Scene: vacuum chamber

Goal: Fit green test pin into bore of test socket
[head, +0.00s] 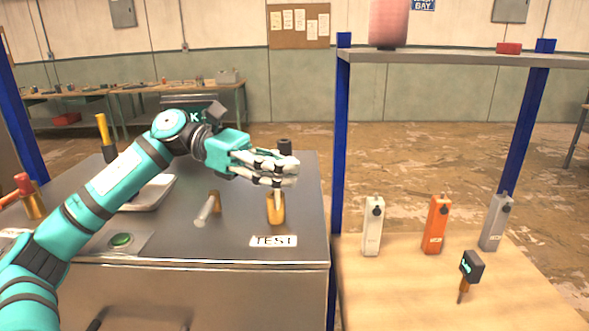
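My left gripper (290,171) reaches in from the left over the dark metal bench, its pale fingers pointing right. A gold, cup-like socket (276,212) stands upright just below the fingers, behind a white TEST label (273,241). A thin pale piece shows between the fingers and the socket's top; I cannot tell whether it is a fingertip or a pin. No clearly green pin shows. Whether the fingers are closed on something is unclear. My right gripper is not in view.
A green button (121,240) and a pale tray (150,192) are further left. A blue-post shelf (342,140) and wooden table (400,290) with several upright units stand right.

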